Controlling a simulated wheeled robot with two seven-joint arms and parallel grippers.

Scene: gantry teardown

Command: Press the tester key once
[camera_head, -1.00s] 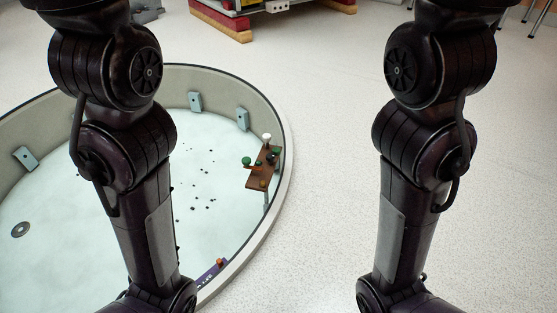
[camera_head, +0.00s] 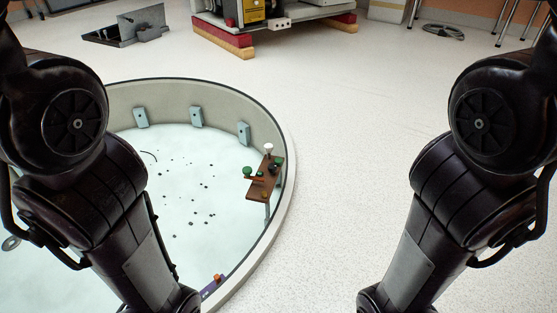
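No thing in view is clearly the tester key. A brown board (camera_head: 262,188) with green knobs, a white ball-topped post and small dark and orange parts sits at the right inner wall of the round basin. A purple piece (camera_head: 213,287) with an orange block lies at the basin's lower edge. A machine with a yellow-framed dark front (camera_head: 254,10) stands at the top, cut off by the frame. My two arms come down at the left and right. Both grippers are outside the picture.
The round basin (camera_head: 278,240) has a pale floor strewn with small dark bits, and grey-blue blocks (camera_head: 196,116) on its wall. Red and yellow beams (camera_head: 225,38) lie under the machine. A grey metal bracket (camera_head: 140,24) lies at the back left. The speckled floor (camera_head: 350,130) between my arms is clear.

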